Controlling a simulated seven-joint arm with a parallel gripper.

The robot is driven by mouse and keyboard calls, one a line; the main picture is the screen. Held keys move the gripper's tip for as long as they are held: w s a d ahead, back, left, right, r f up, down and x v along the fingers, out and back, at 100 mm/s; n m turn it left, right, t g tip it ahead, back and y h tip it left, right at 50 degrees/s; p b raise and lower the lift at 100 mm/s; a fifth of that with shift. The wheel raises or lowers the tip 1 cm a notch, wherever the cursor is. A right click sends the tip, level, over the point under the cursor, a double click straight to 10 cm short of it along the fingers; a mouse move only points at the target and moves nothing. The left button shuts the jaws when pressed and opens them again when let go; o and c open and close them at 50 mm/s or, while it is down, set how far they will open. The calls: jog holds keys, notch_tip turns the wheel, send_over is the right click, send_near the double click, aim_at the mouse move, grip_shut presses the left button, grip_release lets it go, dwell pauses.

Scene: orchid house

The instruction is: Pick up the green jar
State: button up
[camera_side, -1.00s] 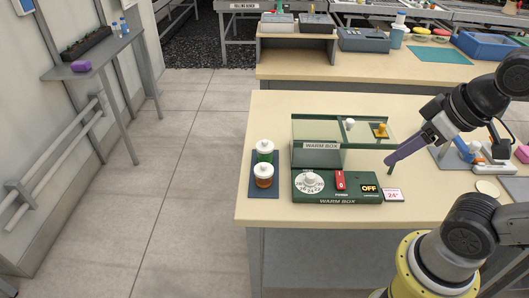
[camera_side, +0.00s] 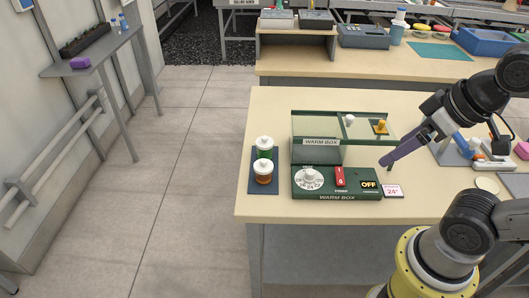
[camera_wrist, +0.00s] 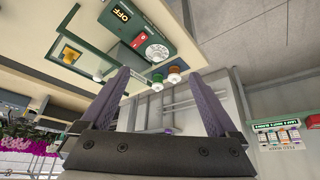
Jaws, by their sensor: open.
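The green jar (camera_side: 264,145) has a white lid and stands upright on a dark mat (camera_side: 257,187) at the left end of the bench. An orange-brown jar (camera_side: 264,175) with a white lid stands just in front of it. In the wrist view the green jar (camera_wrist: 157,79) shows beyond my fingers, beside the orange-brown jar (camera_wrist: 173,73). My gripper (camera_side: 384,163) is above the bench, right of the warm box and well away from the jars. Its purple-grey fingers are open and empty in the wrist view (camera_wrist: 162,80).
The green warm box (camera_side: 336,184), with dial, red switch and OFF display, stands between my gripper and the jars. Its glass top (camera_side: 345,125) carries white and yellow knobs. A 24° card (camera_side: 393,191) lies to its right. Tools and blocks crowd the bench's right side.

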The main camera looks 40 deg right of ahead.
jog(key=w+r+m+g, duration=0.1)
jog(key=w+r+m, duration=0.4)
jog(key=w+m, duration=0.25)
jog(key=w+r+m, duration=0.5)
jog(key=w+m, duration=0.1)
jog(key=w, duration=0.3)
jog(key=m+g, duration=0.4)
jog(key=m, duration=0.1)
send_over(265, 141)
jog(key=d, duration=0.1)
notch_tip(265, 141, down, 16)
jog(key=shift+n+g, duration=0.25)
jog(key=shift+g, duration=0.05)
jog(key=f, duration=1.1)
jog(key=shift+w, duration=0.25)
jog(key=shift+w+a+f, duration=0.1)
jog(key=shift+a+f, duration=0.05)
jog(key=shift+f, duration=1.35)
jog(key=shift+a+f, duration=0.1)
jog(key=shift+f, duration=1.35)
